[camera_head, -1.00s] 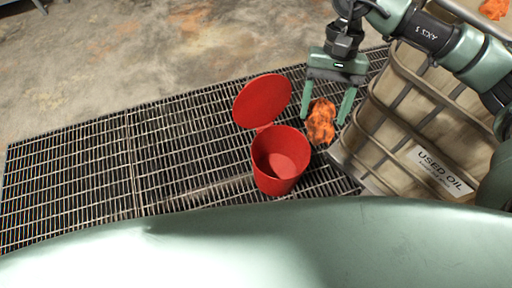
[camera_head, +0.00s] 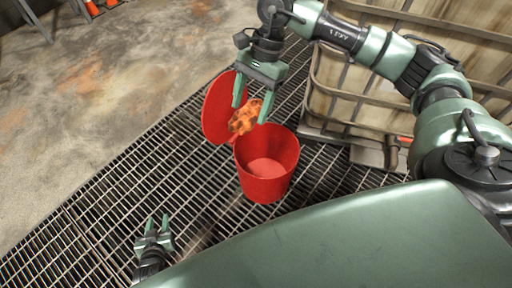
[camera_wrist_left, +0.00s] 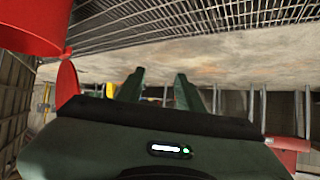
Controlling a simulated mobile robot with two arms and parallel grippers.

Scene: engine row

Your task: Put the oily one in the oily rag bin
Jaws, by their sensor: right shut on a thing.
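An orange rag (camera_head: 245,117) with dark blotches hangs between the fingers of my right gripper (camera_head: 252,107), which is shut on it. The rag is in front of the raised lid and by the back left rim of the red bin (camera_head: 267,185) in the head view. The bin stands open with its round red lid (camera_head: 216,108) tilted back; no rag shows inside. The bin also shows at the top left of the left wrist view (camera_wrist_left: 30,28). My left gripper (camera_head: 158,219) is open and empty, low and left of the bin; its fingers stand apart in the left wrist view (camera_wrist_left: 160,74).
A caged pale tank (camera_head: 375,80) stands behind and right of the bin, on a base close to it. Dark metal grating (camera_head: 110,215) lies under the bin. Bare concrete (camera_head: 90,105) is at the left, with orange cones (camera_head: 92,8) at the far edge.

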